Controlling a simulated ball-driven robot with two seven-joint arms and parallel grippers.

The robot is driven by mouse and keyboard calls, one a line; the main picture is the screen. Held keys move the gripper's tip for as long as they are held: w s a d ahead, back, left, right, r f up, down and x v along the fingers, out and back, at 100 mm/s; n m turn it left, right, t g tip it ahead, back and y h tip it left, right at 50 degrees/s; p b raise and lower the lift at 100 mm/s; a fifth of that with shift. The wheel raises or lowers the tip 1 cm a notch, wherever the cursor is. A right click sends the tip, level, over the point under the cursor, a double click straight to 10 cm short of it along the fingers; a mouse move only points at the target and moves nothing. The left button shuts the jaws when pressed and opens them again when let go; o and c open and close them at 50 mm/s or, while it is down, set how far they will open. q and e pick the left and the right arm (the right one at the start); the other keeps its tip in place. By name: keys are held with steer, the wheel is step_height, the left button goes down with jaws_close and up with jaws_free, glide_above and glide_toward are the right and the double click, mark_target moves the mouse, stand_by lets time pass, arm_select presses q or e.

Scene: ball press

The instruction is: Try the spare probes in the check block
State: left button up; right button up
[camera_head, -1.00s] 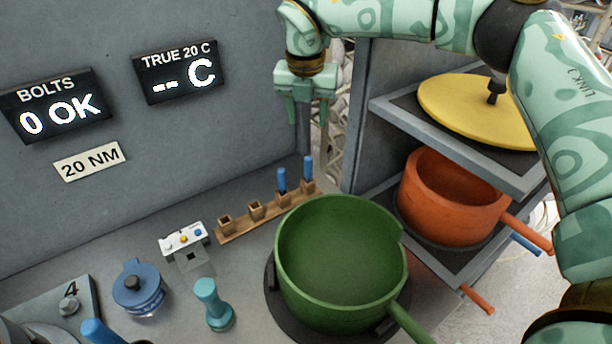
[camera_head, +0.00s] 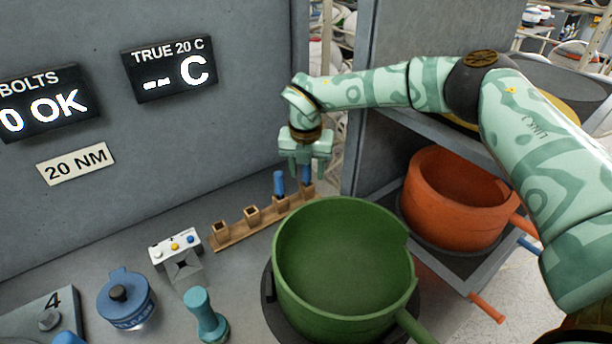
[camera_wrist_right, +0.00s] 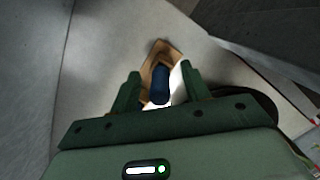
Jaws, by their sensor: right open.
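Two blue probes stand upright in the wooden rack (camera_head: 235,233), the left one (camera_head: 279,184) and the right one (camera_head: 306,175). My right gripper (camera_head: 306,170) is open, just above the right end of the rack, its fingers at the right probe's top. In the right wrist view a blue probe (camera_wrist_right: 160,85) shows between the open fingers (camera_wrist_right: 160,92); contact cannot be told. A small grey block with a dark opening (camera_head: 183,266), likely the check block, sits in front of a white button panel (camera_head: 175,244). The TRUE 20 C display (camera_head: 170,70) reads "-- C". My left gripper is out of view.
A green pot (camera_head: 345,255) stands close in front of the rack. An orange pot (camera_head: 455,195) sits on the shelf at the right. A blue lidded pot (camera_head: 127,300) and a teal stamp-like tool (camera_head: 206,315) stand near the front left. The grey wall rises behind the rack.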

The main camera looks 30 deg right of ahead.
steer(key=shift+f, duration=0.45)
steer(key=shift+r, duration=0.1)
jaws_close()
